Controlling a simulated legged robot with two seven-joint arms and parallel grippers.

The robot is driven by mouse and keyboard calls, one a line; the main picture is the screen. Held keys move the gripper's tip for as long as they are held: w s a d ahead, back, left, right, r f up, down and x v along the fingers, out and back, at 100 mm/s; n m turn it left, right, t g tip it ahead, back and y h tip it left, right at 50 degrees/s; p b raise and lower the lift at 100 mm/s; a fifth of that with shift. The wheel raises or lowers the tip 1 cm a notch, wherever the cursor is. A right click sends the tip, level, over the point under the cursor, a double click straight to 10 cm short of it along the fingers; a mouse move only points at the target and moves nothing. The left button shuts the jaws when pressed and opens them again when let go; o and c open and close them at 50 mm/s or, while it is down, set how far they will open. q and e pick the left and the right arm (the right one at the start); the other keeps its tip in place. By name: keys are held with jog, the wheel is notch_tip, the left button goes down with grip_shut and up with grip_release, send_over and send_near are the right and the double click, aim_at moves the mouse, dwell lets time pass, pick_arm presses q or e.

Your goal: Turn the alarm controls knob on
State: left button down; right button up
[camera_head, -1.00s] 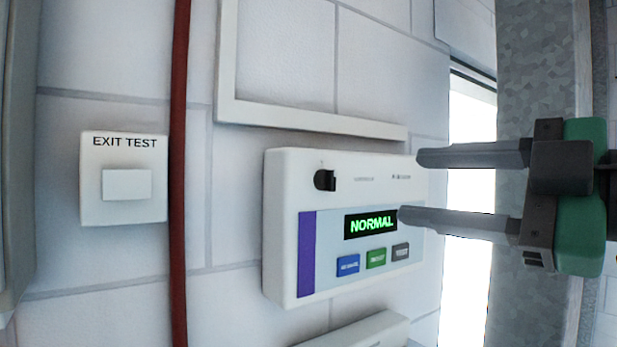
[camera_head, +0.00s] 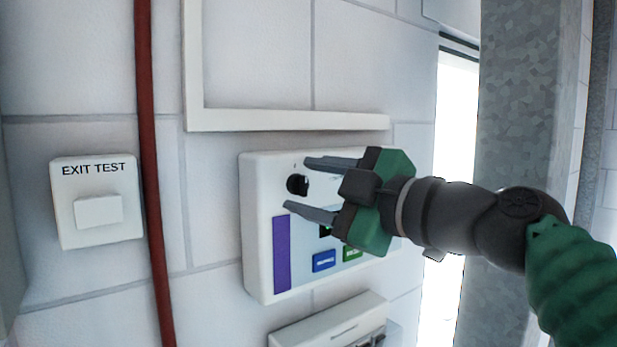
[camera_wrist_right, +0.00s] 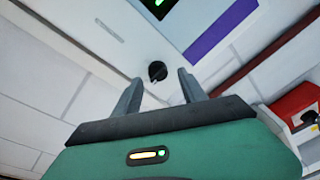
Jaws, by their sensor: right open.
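The alarm panel (camera_head: 258,215) is a white box on the wall with a purple strip, a display and coloured buttons. Its black knob (camera_head: 297,185) is at the upper left of the panel face. My right gripper (camera_head: 298,183) is open, its two grey fingers reaching toward the knob, one above and one below it in the head view. In the right wrist view the knob (camera_wrist_right: 157,71) shows beyond the open fingertips, roughly between them; no contact is visible. The gripper hides most of the display and some buttons. My left gripper is not in view.
An EXIT TEST switch (camera_head: 97,205) and a red vertical pipe (camera_head: 150,180) are left of the panel. A white frame (camera_head: 290,120) is above it, and another white box (camera_head: 330,322) below. A red object (camera_wrist_right: 297,103) shows at right in the wrist view.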

jog(key=shift+w+d+f, duration=0.25)
jog(key=shift+w+d, duration=0.5)
jog(key=shift+d, duration=0.15)
jog(key=shift+c, duration=0.8)
jog(key=shift+w, duration=0.25)
jog(key=shift+c, duration=1.3)
jog(key=shift+s+a+r, duration=0.1)
jog(key=shift+s+a, duration=0.15)
jog(key=shift+a, duration=0.3)
jog(key=c, duration=0.5)
jog(key=shift+s+a+r, duration=0.15)
jog(key=shift+s+a, duration=0.1)
jog(key=shift+a, duration=0.2)
grip_shut()
jog(key=shift+w+d, duration=0.1)
jog(key=shift+d, duration=0.1)
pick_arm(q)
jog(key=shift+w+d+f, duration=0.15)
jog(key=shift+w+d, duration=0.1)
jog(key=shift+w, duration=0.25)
